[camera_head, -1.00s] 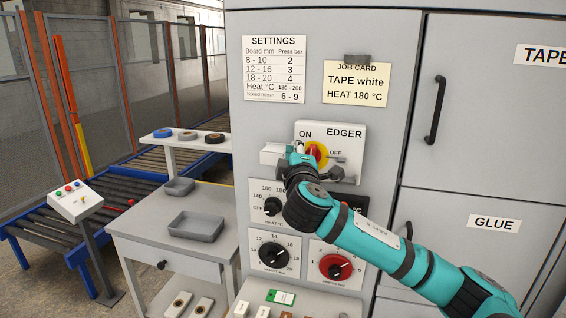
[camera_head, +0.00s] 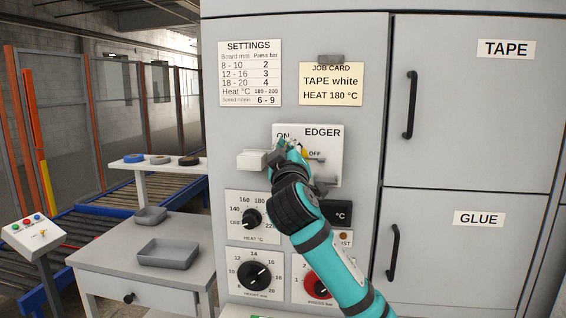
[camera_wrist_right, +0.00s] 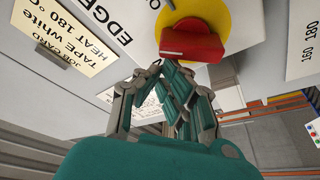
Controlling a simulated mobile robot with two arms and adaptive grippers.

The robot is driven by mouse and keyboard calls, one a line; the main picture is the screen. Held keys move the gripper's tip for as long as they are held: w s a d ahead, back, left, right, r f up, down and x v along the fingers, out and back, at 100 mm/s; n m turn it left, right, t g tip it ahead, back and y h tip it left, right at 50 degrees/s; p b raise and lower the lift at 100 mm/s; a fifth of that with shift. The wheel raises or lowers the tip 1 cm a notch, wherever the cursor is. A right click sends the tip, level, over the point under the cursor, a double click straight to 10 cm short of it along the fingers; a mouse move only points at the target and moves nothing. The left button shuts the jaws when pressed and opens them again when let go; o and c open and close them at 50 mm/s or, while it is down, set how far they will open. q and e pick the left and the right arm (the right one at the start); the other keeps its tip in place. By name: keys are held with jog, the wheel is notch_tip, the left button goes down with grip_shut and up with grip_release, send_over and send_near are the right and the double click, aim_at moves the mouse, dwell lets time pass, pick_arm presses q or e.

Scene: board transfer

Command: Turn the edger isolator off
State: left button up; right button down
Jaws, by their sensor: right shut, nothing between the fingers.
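The edger isolator panel (camera_head: 326,143) is a white plate on the grey cabinet, with ON at upper left and OFF at right. Its yellow disc (camera_head: 304,152) is mostly hidden behind my right gripper (camera_head: 285,147) in the head view. In the right wrist view the red handle (camera_wrist_right: 192,42) shows on the yellow disc (camera_wrist_right: 222,16). My right gripper (camera_wrist_right: 164,72) is shut and empty, with its fingertips close beside the red handle. I cannot tell whether they touch it, nor exactly which mark the handle points to. My left gripper is not in view.
Below the isolator are the heat dial (camera_head: 251,218), the height dial (camera_head: 254,276) and the red press knob (camera_head: 318,285), partly behind my arm. A job card (camera_head: 331,84) hangs above. Cabinet doors with handles are at right. A side table with a grey tray (camera_head: 168,254) stands left.

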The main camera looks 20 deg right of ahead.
jog(key=shift+s+d+f+m+h+b, duration=0.1)
jog(key=shift+d+m+h+b, duration=0.25)
jog(key=shift+m+b, duration=0.45)
jog(key=shift+m, duration=0.3)
jog(key=shift+s+m+h+b, duration=0.1)
jog(key=shift+m+h+b, duration=0.15)
jog(key=shift+m+b, duration=0.25)
jog(key=shift+s+d+f+m+h+b, duration=0.1)
jog(key=shift+d+m+h+b, duration=0.1)
jog(key=shift+m+h+b, duration=0.65)
jog(key=shift+s+d+m, duration=0.1)
jog(key=shift+m, duration=0.55)
jog(key=shift+s+d+f+m+g+h+b, duration=0.15)
jog(key=shift+m+g+h+b, duration=0.1)
jog(key=shift+m+b, duration=0.35)
jog(key=shift+d+r+m+g+h+b, duration=0.1)
jog(key=shift+m+g+h+b, duration=0.15)
jog(key=shift+m, duration=0.55)
jog(key=shift+s+d+f+b, duration=0.1)
jog(key=shift+d+b, duration=0.1)
jog(key=shift+b, duration=0.2)
